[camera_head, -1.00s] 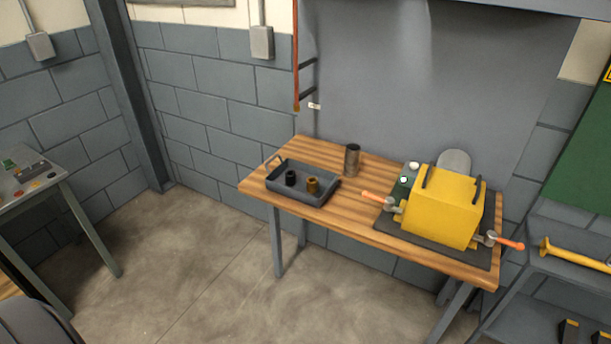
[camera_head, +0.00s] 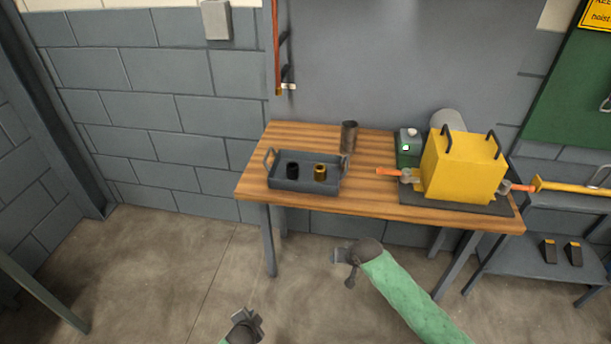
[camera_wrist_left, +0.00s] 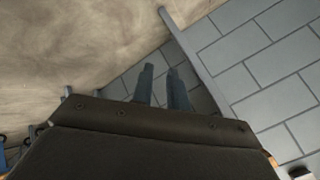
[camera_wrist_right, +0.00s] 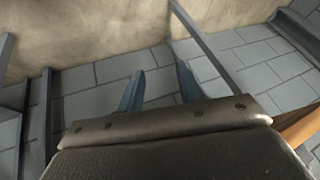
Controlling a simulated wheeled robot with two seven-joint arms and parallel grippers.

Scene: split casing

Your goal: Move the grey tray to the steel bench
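The grey tray (camera_head: 305,188) is on the wooden table at its left end, with raised handles at both ends. It holds a black cup (camera_head: 292,171) and a brass-coloured cup (camera_head: 320,173). My left gripper (camera_head: 250,321) is low in front of the table, apart from the tray. Its fingers (camera_wrist_left: 160,88) are parted and empty in the left wrist view. My right gripper (camera_head: 344,262) is also below table height, in front of the table. Its fingers (camera_wrist_right: 160,88) are wide apart and empty in the right wrist view. Only a leg (camera_head: 42,291) of a grey bench shows at the left edge.
The wooden table (camera_head: 225,191) also carries a dark metal cylinder (camera_head: 349,137) and a yellow casing (camera_head: 463,168) with orange-handled clamps on a dark mat. A grey shelf unit (camera_head: 530,262) stands at the right. The floor left of the table is clear.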

